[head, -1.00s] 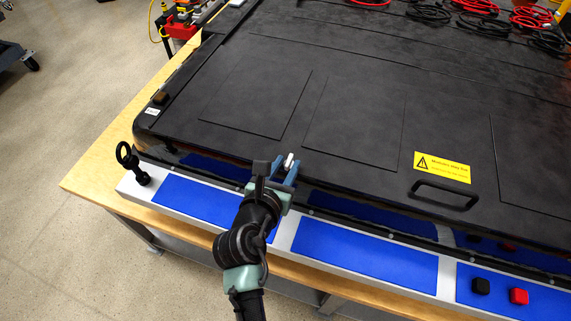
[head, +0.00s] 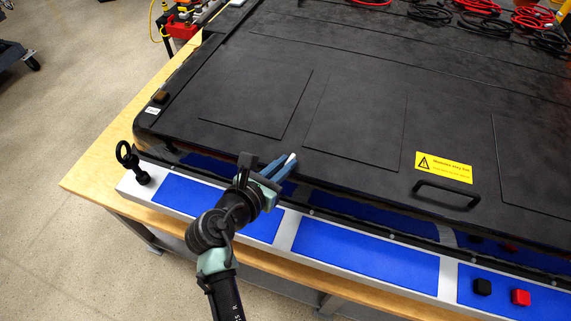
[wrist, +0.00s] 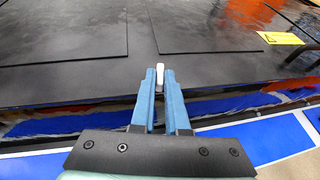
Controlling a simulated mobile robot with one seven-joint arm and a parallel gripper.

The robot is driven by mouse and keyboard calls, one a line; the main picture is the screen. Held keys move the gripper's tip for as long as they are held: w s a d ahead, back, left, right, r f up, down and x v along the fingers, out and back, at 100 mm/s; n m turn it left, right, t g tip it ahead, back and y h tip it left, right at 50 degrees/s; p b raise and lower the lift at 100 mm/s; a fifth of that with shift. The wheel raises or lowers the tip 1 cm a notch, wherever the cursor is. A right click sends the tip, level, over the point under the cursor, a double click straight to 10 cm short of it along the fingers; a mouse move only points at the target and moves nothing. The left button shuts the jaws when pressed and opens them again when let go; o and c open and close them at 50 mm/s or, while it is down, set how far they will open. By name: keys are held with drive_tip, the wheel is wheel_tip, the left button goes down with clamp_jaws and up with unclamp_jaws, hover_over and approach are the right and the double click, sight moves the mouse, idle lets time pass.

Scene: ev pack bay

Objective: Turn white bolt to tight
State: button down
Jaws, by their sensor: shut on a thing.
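The white bolt (wrist: 159,71) shows as a small pale upright piece between my fingertips at the front edge of the black pack lid. In the head view only a bit of the white bolt (head: 291,157) shows at the tip of the blue fingers. My gripper (head: 280,168) reaches in from the front, tilted to the right, and is shut on the white bolt. In the wrist view my gripper (wrist: 160,80) has its two blue fingers on either side of it. The bolt's lower part and its seat are hidden by the fingers.
The large black pack lid (head: 255,95) fills the bench, with a handle (head: 446,194) and yellow warning label (head: 443,167) at right. A tray with blue mats (head: 365,250) runs along the front. A black ring-topped tool (head: 132,163) stands at its left end.

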drive_tip(key=m+g+h, duration=0.2)
drive_tip(key=m+h, duration=0.1)
drive_tip(key=shift+w+a+m+g+b, duration=0.35)
drive_tip(key=shift+w+m+g, duration=0.05)
drive_tip(key=m+g+h+b, duration=0.2)
drive_tip(key=m+g+b, duration=0.1)
drive_tip(key=shift+w+a+f+m+g+h, duration=0.2)
drive_tip(key=shift+w+m+g+h, duration=0.1)
drive_tip(key=shift+h, duration=0.1)
drive_tip(key=m+g+b, duration=0.2)
drive_tip(key=b, duration=0.2)
drive_tip(key=shift+w+f, duration=0.1)
drive_tip(key=shift+w, duration=0.1)
drive_tip(key=m+g+b, duration=0.1)
drive_tip(key=g+b, duration=0.1)
drive_tip(key=b, duration=0.1)
drive_tip(key=shift+w+m+h, duration=0.1)
drive_tip(key=shift+m+h, duration=0.3)
drive_tip(key=shift+w+r+m+g+b, duration=0.15)
drive_tip(key=shift+m+g+b, duration=0.8)
drive_tip(key=shift+b, duration=1.25)
drive_tip(key=c, duration=0.9)
unclamp_jaws()
drive_tip(key=shift+n, duration=0.25)
drive_tip(key=shift+r, duration=0.1)
drive_tip(key=shift+r, duration=0.1)
